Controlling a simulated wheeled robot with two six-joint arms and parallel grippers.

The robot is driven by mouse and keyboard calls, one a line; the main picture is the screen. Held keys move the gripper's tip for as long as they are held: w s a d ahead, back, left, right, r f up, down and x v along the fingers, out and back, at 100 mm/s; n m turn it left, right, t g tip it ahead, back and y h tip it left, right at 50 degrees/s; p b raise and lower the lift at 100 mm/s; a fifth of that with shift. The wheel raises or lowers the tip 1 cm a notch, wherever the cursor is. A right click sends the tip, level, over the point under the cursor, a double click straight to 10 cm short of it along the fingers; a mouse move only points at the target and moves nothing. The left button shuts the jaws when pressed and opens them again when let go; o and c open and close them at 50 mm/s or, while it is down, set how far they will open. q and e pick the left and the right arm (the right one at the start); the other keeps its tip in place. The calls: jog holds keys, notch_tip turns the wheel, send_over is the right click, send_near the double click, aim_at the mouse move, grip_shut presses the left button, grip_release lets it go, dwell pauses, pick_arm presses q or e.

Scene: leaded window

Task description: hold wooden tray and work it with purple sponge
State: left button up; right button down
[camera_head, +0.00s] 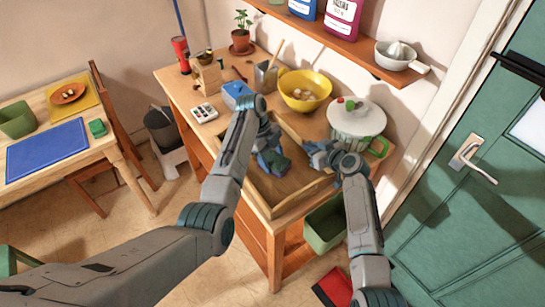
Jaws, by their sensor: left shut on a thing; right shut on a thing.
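The wooden tray (263,193) lies on the wooden cabinet top near its front edge. My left gripper (268,152) points down over the inside of the tray and is shut on the purple sponge (279,165). The sponge is low over the tray floor; I cannot tell whether it touches it. My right gripper (313,152) is shut on the tray's right side, and its fingers partly hide the rim there. My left forearm hides part of the tray's left side.
A white pot (357,121) with a lid stands close to my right gripper. A yellow bowl (304,90), a blue box (237,94) and a grey utensil holder (265,77) stand behind the tray. A shelf (335,38) hangs above. A green door (485,170) is at the right.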

pick_arm(q)
jog(key=shift+w+a, duration=1)
jog(key=shift+w, duration=0.25)
jog(key=shift+w+a+f, duration=0.1)
jog(key=shift+w+a, duration=1.1)
jog(key=shift+w, duration=0.25)
jog(key=shift+w+a, duration=1.15)
jog(key=shift+w, duration=0.25)
jog(key=shift+s+d, duration=0.3)
jog(key=shift+d, duration=0.05)
jog(key=shift+s+d, duration=0.85)
jog(key=shift+s, duration=0.3)
jog(key=shift+s+d, duration=0.8)
jog(key=shift+s, duration=0.2)
jog(key=shift+s+d, duration=0.75)
jog(key=shift+s, duration=0.2)
jog(key=shift+s+d, duration=0.65)
jog(key=shift+s, duration=0.2)
